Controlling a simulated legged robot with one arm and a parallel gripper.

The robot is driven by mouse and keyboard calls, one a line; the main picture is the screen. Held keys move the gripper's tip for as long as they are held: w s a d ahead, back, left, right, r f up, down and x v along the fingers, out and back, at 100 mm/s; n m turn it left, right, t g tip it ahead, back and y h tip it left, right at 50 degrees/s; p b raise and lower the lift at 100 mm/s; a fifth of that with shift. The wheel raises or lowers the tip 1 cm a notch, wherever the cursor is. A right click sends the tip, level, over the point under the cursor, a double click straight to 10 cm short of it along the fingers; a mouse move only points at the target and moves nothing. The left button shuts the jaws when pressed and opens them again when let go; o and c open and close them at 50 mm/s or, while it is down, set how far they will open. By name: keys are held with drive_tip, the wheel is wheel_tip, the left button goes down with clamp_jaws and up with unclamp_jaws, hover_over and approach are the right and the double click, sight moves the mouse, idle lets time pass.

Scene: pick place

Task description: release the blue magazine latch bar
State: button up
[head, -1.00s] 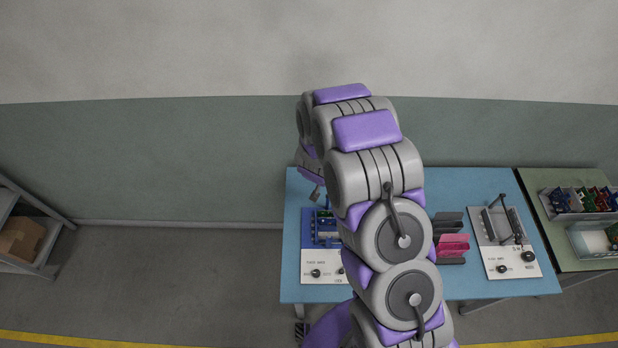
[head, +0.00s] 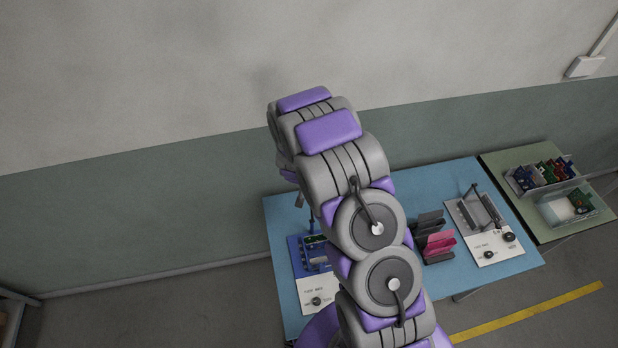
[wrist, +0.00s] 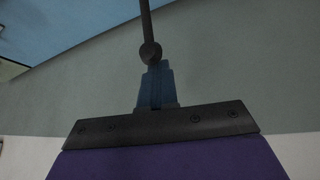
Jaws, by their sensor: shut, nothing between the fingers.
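The blue magazine (head: 318,256) stands at the left of the blue table, behind a white panel with a black knob. My arm hides part of it. A thin dark bar rises at its back; I take it for the latch bar (head: 309,222). My gripper (head: 299,201) shows only in part past my arm's far end, above the back of the magazine. In the wrist view the fingers of my gripper (wrist: 155,82) are shut and empty. A dark rod with a ball end (wrist: 149,30), likely the latch bar, lies just beyond their tips. I cannot tell whether they touch.
Dark and pink holders (head: 436,245) stand mid-table, right of my arm. A grey fixture (head: 474,213) with a raised bar and white panel stands further right. A green side table (head: 493,166) holds bins of coloured boards. The wall is close behind the blue table (head: 278,215).

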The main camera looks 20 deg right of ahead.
drive_tip(key=shift+o, duration=1.4)
drive_tip(key=shift+w+a+f, duration=0.2)
drive_tip(key=shift+a+f, duration=0.1)
drive_tip(key=shift+a, duration=0.05)
drive_tip(key=o, duration=0.3)
drive_tip(key=shift+s+a+r, duration=0.15)
drive_tip(key=shift+s+a, duration=0.05)
drive_tip(key=shift+s, duration=0.05)
drive_tip(key=o, duration=0.3)
drive_tip(key=shift+d, duration=0.5)
drive_tip(key=shift+s, duration=0.15)
drive_tip(key=b+v, duration=0.2)
drive_tip(key=v, duration=1.5)
